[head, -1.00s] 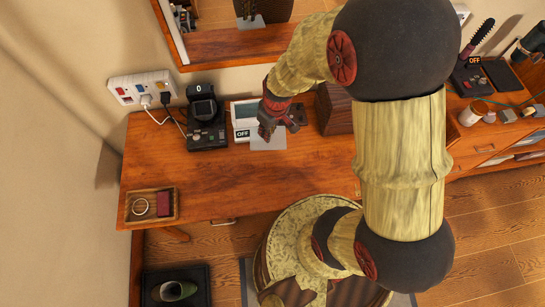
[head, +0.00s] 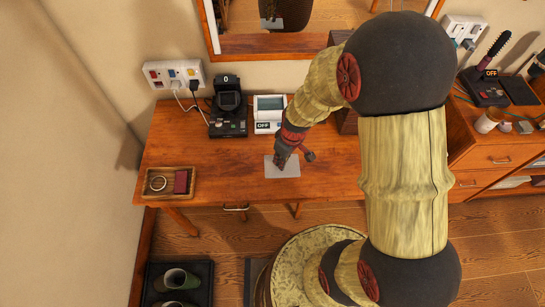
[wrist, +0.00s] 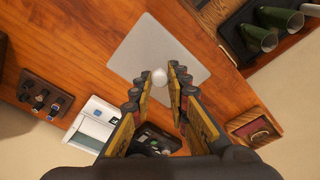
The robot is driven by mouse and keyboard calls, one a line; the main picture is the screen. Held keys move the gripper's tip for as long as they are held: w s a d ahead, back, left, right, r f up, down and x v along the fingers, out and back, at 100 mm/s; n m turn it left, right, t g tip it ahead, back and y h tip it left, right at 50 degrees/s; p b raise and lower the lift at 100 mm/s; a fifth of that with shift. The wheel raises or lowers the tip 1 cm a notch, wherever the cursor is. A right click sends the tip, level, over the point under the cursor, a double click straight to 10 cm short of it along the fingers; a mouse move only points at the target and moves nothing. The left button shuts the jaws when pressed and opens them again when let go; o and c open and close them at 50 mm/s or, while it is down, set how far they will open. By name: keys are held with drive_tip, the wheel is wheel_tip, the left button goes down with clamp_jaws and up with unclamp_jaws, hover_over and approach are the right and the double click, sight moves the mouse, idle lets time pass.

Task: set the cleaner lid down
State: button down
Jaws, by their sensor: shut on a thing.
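The cleaner lid is a flat pale grey plate (head: 275,171) with a round white knob (wrist: 160,77). My gripper (head: 281,161) points down over the desk with its fingers closed on the knob; the fingers also show on both sides of it in the wrist view (wrist: 167,85). The lid is level over bare desk, in front of the cleaner. I cannot tell whether it touches the wood. The cleaner (head: 268,113) is a white box marked OFF, uncovered, at the back of the desk; it also shows in the wrist view (wrist: 90,125).
A black device (head: 228,122) stands left of the cleaner. A wooden tray (head: 168,194) with a ring and a dark red item sits at the desk's left front. A dark brown box (head: 347,121) stands behind my arm. The desk (head: 222,165) between tray and lid is clear.

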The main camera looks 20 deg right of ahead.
drive_tip(key=w+f, duration=0.2)
drive_tip(key=w+a+f+b, duration=0.1)
drive_tip(key=w+f, duration=0.1)
drive_tip(key=w, duration=0.1)
drive_tip(key=w+a+f, duration=0.1)
drive_tip(key=w+f, duration=0.1)
drive_tip(key=shift+w+f, duration=0.2)
drive_tip(key=shift+f, duration=0.2)
drive_tip(key=shift+w+f+b, duration=0.15)
drive_tip(key=shift+f+b, duration=0.15)
drive_tip(key=shift+f, duration=0.6)
drive_tip(key=shift+w+f+b, duration=0.1)
drive_tip(key=shift+f+b, duration=0.2)
drive_tip(key=shift+f, duration=0.6)
drive_tip(key=shift+f, duration=0.1)
drive_tip(key=shift+f, duration=0.1)
drive_tip(key=c, duration=1.7)
unclamp_jaws()
drive_tip(key=shift+r, duration=0.2)
